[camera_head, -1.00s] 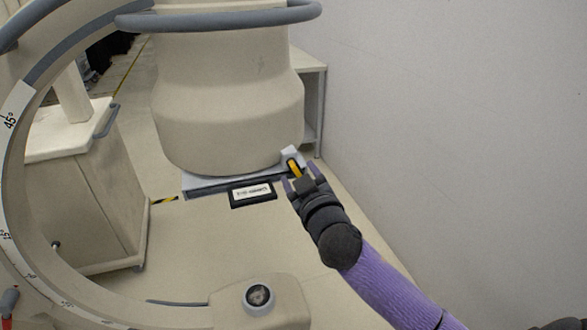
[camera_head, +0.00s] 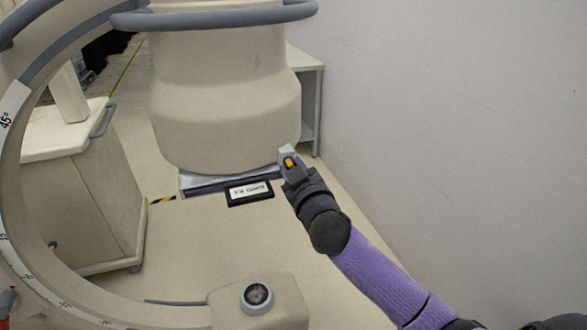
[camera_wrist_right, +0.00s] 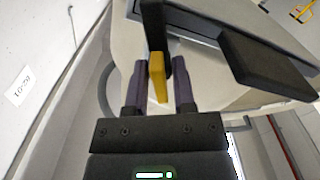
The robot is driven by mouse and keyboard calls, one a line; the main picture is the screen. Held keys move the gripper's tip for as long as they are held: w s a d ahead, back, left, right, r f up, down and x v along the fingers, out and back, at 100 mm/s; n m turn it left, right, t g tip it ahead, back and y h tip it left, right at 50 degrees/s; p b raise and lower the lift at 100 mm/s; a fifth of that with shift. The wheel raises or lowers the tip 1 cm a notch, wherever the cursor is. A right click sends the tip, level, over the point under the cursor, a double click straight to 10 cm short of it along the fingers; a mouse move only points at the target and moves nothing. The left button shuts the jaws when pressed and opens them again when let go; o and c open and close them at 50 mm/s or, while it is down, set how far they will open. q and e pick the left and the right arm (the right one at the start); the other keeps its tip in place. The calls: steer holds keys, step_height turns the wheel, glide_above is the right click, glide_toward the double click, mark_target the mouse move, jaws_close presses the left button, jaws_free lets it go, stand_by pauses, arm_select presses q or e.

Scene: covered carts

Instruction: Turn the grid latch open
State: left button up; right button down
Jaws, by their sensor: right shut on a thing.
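The grid latch (camera_head: 290,163) shows as a yellow lever on a light grey mount at the right end of the grid slot, under the big cream housing. In the right wrist view the yellow lever (camera_wrist_right: 157,78) lies between the two purple fingers, with a black piece behind it. My right gripper (camera_head: 289,172) is shut on the lever; in the wrist view its fingers (camera_wrist_right: 157,88) stand on either side of it. The grid (camera_head: 226,181) sits in the slot, with a black labelled handle (camera_head: 250,193) at its front. My left gripper is out of view.
The cream housing (camera_head: 225,100) hangs above the slot. A large C-shaped arm (camera_head: 18,200) curves along the left, and a cream cabinet (camera_head: 85,200) stands behind it. A round knob (camera_head: 257,296) is at the bottom. A plain wall (camera_head: 460,120) bounds the right.

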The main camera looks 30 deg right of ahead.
steer(key=shift+r+n+p, duration=0.1)
steer(key=shift+n+p, duration=0.3)
steer(key=shift+n, duration=0.3)
steer(key=n+p, duration=0.2)
steer(key=n, duration=0.2)
steer(key=n+p, duration=0.1)
steer(key=n, duration=0.3)
steer(key=shift+n+p, duration=0.6)
steer(key=shift+n, duration=1.1)
steer(key=shift+c, duration=2.2)
jaws_free()
